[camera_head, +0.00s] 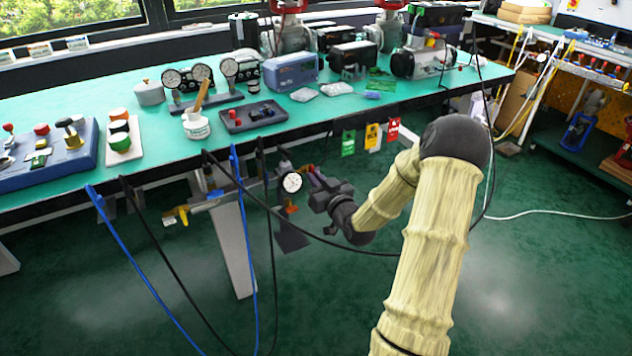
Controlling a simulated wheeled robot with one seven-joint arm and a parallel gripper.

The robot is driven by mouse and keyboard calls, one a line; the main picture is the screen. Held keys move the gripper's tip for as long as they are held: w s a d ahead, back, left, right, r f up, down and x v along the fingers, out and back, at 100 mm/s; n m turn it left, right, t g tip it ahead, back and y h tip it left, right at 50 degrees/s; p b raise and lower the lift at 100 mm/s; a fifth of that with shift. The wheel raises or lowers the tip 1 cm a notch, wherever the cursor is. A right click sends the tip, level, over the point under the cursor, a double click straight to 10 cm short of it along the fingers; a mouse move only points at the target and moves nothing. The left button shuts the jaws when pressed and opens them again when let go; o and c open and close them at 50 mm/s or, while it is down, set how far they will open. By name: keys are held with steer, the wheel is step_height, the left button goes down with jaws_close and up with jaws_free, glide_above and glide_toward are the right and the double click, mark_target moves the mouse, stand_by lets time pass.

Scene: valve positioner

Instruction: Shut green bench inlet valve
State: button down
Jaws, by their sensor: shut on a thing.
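A metal pipe run hangs under the front edge of the green-topped bench (110,100), with a round white dial gauge (291,182) on it. My gripper (314,184) reaches in from the right, just right of the gauge, at the pipe's right end. Its jaws are shut on a small part there, likely the inlet valve's handle; the part is mostly hidden by the jaws, so its angle cannot be told. A small orange piece (290,210) shows just below the gauge. A yellow-handled valve (177,214) sits at the pipe's left end, apart from my gripper.
Black and blue hoses (150,280) hang from the bench's front edge and cross in front of the pipe; one black hose runs beside my arm. Green, yellow and red tags (372,137) hang above my gripper. A bench leg (236,245) stands left. The floor below is open.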

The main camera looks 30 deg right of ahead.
steer(key=shift+n, duration=0.4)
steer(key=c, duration=1.5)
jaws_free()
steer(key=shift+s+d+p, duration=0.2)
steer(key=shift+s+p, duration=2.4)
steer(key=shift+s, duration=1.75)
steer(key=shift+s+d+p, duration=0.15)
steer(key=shift+s+p, duration=2.4)
steer(key=shift+s, duration=1.8)
